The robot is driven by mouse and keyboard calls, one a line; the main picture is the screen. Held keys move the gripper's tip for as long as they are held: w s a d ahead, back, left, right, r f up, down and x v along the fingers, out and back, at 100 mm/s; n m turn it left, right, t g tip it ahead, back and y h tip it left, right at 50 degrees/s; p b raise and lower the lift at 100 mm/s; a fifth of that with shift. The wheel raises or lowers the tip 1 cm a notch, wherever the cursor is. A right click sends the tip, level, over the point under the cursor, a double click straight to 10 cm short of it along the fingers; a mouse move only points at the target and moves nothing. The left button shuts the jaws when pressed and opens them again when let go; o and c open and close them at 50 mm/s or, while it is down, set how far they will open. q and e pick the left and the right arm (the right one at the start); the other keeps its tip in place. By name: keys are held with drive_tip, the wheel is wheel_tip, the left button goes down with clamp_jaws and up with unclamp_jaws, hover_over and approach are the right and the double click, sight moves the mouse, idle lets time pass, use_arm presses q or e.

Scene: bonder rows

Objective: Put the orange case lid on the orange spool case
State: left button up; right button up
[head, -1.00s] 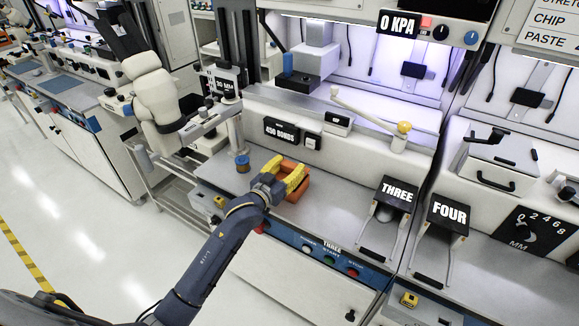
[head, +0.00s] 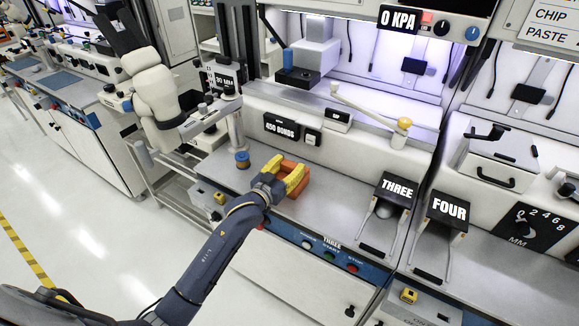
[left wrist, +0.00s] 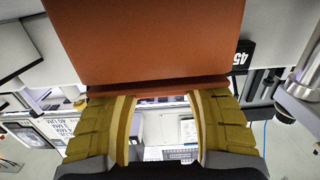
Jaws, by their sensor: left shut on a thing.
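My left gripper (head: 293,179) is over the bench, its yellow fingers shut on an orange piece. I take the piece to be the orange case lid (left wrist: 160,90); in the left wrist view its thin edge runs between the fingertips. A broad flat orange face (left wrist: 165,42) fills the top of that view just beyond it. In the head view the orange parts (head: 300,190) show around the fingers, and I cannot tell the lid from the spool case there. Whether they touch is hidden. My right gripper is not in view.
A blue and gold spool (head: 242,160) stands on the bench left of the gripper. The bonder front with the 450 BONDS label (head: 281,127) rises behind. The THREE stand (head: 396,190) is to the right; bare bench (head: 335,205) lies between.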

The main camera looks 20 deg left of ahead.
use_arm(q)
drive_tip(key=shift+f, duration=0.35)
idle(0.5)
drive_tip(key=o, duration=1.3)
drive_tip(key=v, duration=1.2)
drive_tip(key=shift+d, duration=0.1)
idle(0.4)
